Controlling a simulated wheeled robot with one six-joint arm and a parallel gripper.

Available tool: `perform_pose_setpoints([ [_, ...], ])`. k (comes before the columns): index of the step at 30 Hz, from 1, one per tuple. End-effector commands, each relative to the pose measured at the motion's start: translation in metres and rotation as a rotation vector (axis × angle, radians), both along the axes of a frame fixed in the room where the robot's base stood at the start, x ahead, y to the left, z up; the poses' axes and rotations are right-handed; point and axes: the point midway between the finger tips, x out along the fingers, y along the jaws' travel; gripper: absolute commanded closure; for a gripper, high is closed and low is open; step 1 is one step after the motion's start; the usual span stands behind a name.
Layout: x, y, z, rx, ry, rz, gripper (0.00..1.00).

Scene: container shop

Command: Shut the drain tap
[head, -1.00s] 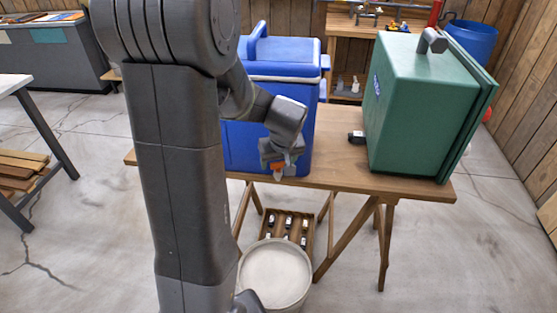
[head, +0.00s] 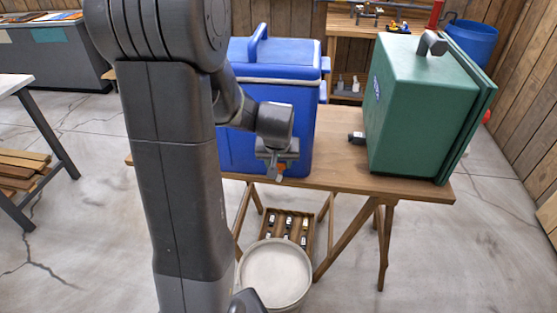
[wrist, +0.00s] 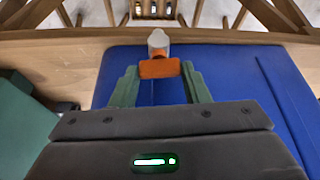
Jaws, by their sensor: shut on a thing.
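The blue cooler (head: 235,135) stands on the wooden bench, and its drain tap is low on the side facing me. The tap has an orange handle (wrist: 160,69) and a pale grey body (wrist: 158,42) in the wrist view. My gripper (wrist: 160,72) has its green fingers on either side of the orange handle and is shut on it. In the head view my gripper (head: 278,165) is at the cooler's lower front, with only a small bit of orange showing. The wrist hides most of the tap there, so its inner setting cannot be told.
A green case (head: 415,115) stands on the bench (head: 340,170) to the right, with a small dark fitting at its left side. A pale bucket (head: 275,272) is on the floor below, beside a wooden crate (head: 308,226) of small items. Open floor lies to the right.

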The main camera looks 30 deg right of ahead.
Motion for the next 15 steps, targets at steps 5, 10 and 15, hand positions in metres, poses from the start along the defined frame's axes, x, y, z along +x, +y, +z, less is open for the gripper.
perform_pose_setpoints([
  [5, 0.0004, 0.0006, 0.0, -0.001, 0.0, -0.069, 0.81],
  [10, 0.0005, 0.0006, 0.0001, -0.002, -0.001, -0.099, 0.81],
  [15, 0.0006, 0.0005, 0.0002, 0.0, -0.002, -0.102, 0.81],
])
